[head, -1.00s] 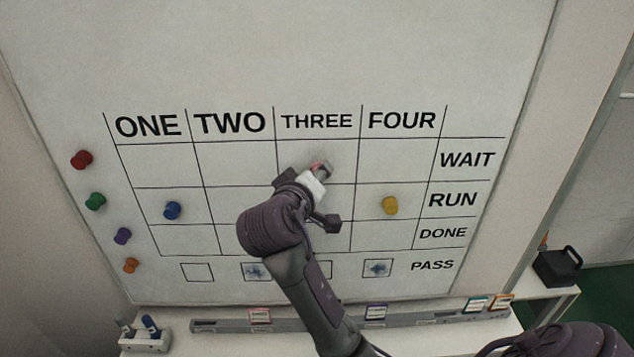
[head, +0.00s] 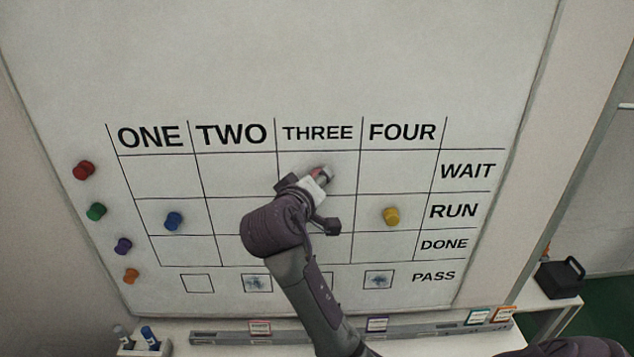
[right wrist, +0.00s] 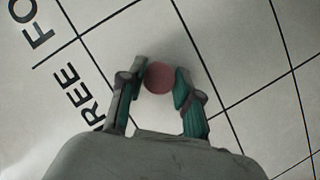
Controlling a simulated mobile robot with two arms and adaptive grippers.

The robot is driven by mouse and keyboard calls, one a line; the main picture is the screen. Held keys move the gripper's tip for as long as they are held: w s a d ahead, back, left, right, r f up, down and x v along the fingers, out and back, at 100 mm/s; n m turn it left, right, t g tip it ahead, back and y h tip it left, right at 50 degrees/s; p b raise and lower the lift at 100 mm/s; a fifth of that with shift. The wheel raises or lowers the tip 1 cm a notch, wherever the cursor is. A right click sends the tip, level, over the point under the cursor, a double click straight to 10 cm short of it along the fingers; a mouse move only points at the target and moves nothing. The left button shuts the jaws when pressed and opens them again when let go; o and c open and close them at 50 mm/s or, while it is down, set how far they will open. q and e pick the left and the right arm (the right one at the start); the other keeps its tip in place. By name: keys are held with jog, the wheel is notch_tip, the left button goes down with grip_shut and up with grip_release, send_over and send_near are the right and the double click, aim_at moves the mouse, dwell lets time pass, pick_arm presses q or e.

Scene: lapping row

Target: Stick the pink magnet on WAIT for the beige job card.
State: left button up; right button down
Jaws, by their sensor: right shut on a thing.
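My right gripper (head: 322,175) is shut on the pink magnet (right wrist: 159,77), which shows as a round disc between the fingertips in the right wrist view. In the head view the magnet is mostly hidden by the gripper, at the THREE column in the WAIT row of the whiteboard (head: 300,70). I cannot tell whether it touches the board. I cannot tell which is beige. My left gripper is out of view.
A blue magnet (head: 173,221) sits under ONE in RUN, a yellow magnet (head: 391,216) under FOUR in RUN. Red (head: 83,171), green (head: 96,211), purple (head: 123,246) and orange (head: 131,276) magnets line the left. Markers (head: 149,338) stand lower left.

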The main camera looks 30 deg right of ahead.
jog(key=c, duration=0.7)
grip_release()
